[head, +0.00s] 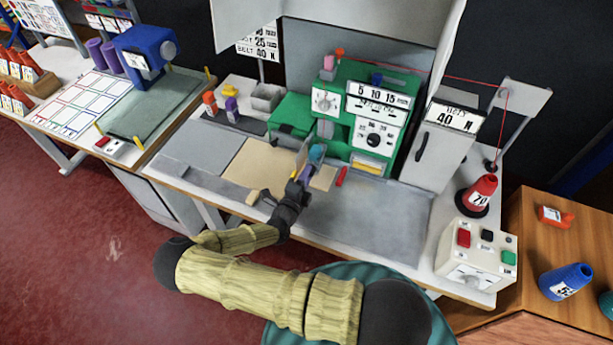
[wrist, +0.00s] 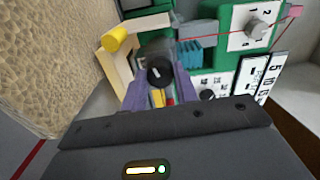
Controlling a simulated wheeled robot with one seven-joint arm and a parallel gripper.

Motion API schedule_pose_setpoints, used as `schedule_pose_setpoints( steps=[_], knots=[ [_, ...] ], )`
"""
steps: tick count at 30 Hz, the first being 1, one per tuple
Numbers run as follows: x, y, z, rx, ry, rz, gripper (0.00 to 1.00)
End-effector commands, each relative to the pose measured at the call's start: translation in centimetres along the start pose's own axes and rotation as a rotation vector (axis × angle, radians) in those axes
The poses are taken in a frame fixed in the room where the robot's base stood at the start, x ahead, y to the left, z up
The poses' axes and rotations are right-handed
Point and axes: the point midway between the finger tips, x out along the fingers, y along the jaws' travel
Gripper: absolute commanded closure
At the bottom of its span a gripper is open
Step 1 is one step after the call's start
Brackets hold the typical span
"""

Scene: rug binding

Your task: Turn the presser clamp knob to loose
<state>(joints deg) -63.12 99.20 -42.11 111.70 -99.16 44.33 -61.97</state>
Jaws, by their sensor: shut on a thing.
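The presser clamp knob (wrist: 157,74) is a dark round knob with a short white mark, seen in the wrist view between my purple fingers. My gripper (wrist: 160,86) is shut on it, one finger on each side. In the head view my gripper (head: 305,172) is at the front of the green sewing machine (head: 350,125), next to a teal part (head: 316,152). The knob is hidden there by the fingers. I cannot read any loose or tight label by the knob.
A white dial (head: 326,100) and a black dial (head: 375,140) are on the machine's face. A red tool (head: 341,177) lies right of my gripper. A yellow cylinder (wrist: 115,39) is close by on the left in the wrist view. The grey table front (head: 370,220) is clear.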

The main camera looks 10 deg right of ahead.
Motion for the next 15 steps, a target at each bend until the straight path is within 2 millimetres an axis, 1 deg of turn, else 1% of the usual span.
schedule_pose_setpoints(
  steps=[6, 15],
  knots=[
    [-0.02, 0.04, 0.18, -0.149, 0.002, -0.003, 0.93],
    [-0.02, 0.06, 0.17, -0.248, 0.006, -0.002, 0.93]
  ],
)
